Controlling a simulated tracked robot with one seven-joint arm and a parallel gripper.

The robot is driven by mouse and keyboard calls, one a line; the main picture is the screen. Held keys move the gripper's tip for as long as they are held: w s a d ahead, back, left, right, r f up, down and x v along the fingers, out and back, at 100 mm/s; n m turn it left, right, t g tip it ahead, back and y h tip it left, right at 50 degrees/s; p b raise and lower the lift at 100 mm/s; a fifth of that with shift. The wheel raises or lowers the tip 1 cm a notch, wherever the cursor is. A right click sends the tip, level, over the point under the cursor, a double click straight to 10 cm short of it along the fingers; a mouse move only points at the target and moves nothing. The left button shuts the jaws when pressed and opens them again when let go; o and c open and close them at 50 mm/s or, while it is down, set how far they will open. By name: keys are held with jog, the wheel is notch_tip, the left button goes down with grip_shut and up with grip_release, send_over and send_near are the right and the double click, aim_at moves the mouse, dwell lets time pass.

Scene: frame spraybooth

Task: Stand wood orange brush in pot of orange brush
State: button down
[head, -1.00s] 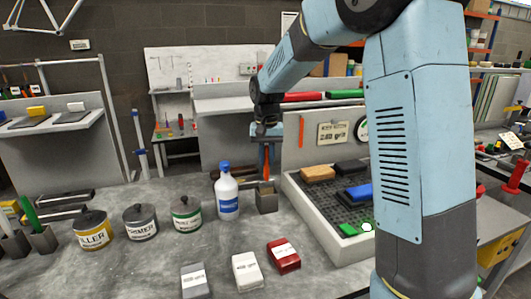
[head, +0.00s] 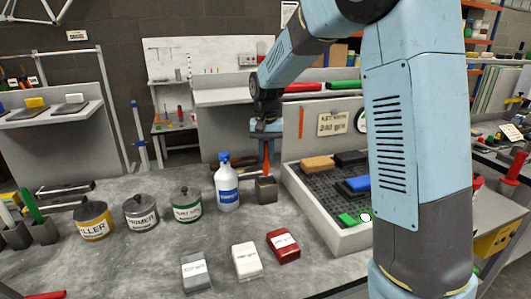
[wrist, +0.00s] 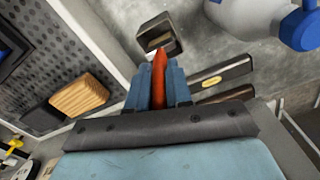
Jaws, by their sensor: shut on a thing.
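My gripper (head: 265,137) is shut on an orange brush (head: 266,160) and holds it roughly upright, pointing down. A small dark square pot (head: 266,192) stands on the bench right below, beside the white bottle. In the head view the brush's lower end meets the pot's top edge; I cannot tell whether it is inside. In the wrist view the orange brush (wrist: 159,72) sticks out between my fingers (wrist: 158,92). Its tip is just short of, or overlapping, the near rim of the pot (wrist: 148,46), whose opening looks empty.
The white bottle (head: 228,190) with a blue cap stands close left of the pot. A grey tray (head: 330,225) with blocks is close on the right. Cans (head: 188,206) and other pots (head: 43,233) stand left. Small boxes (head: 246,262) lie in front.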

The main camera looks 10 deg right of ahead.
jog(key=shift+f, duration=0.9)
dwell(0.4)
jog(key=c, duration=1)
grip_release()
jog(key=shift+o, duration=0.2)
notch_tip(320, 180, up, 14)
jog(key=shift+f, duration=0.15)
